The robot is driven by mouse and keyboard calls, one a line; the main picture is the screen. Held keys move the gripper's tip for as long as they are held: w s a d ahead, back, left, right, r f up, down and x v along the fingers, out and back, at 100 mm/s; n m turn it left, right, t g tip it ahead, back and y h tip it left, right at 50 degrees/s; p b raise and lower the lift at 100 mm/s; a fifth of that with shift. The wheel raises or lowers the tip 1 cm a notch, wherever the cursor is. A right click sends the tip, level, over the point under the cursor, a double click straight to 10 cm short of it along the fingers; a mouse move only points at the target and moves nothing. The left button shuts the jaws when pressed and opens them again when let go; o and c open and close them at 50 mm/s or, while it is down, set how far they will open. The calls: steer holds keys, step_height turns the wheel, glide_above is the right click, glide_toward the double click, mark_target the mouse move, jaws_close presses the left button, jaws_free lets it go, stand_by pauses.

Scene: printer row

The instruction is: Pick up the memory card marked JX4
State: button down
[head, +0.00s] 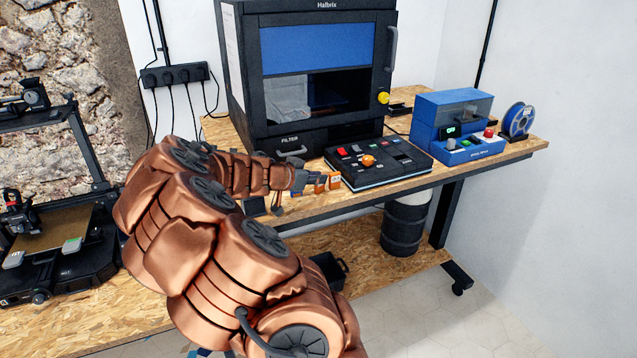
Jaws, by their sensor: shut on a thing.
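My gripper (311,180) is at the front edge of the wooden workbench (382,202), left of the black control panel. It is shut on a small orange card (321,184), which is partly hidden by the fingers. Another small orange card-like piece (335,180) with a pale mark shows just to the right, close to the panel's left edge. A bit of orange (295,193) also shows under the gripper. The markings are too small to read, so I cannot tell which card is JX4.
The control panel (395,172) with coloured buttons lies right of my gripper. The black Halbrix printer (250,100) stands behind. A blue machine (425,118) and a filament spool (517,119) stand at the right. A black drum (405,225) is below; another printer (70,215) is at left.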

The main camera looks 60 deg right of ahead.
steer(key=shift+r, duration=0.15)
steer(key=shift+r+b, duration=0.95)
steer(key=shift+r, duration=0.5)
steer(key=shift+s+a+r, duration=0.1)
steer(key=shift+s+r, duration=0.05)
steer(key=s+a+r+b, duration=0.1)
steer(key=s+a+b, duration=0.4)
steer(key=s+a, duration=0.4)
steer(key=s, duration=0.3)
steer(key=shift+a+r, duration=0.25)
steer(key=shift+a, duration=0.15)
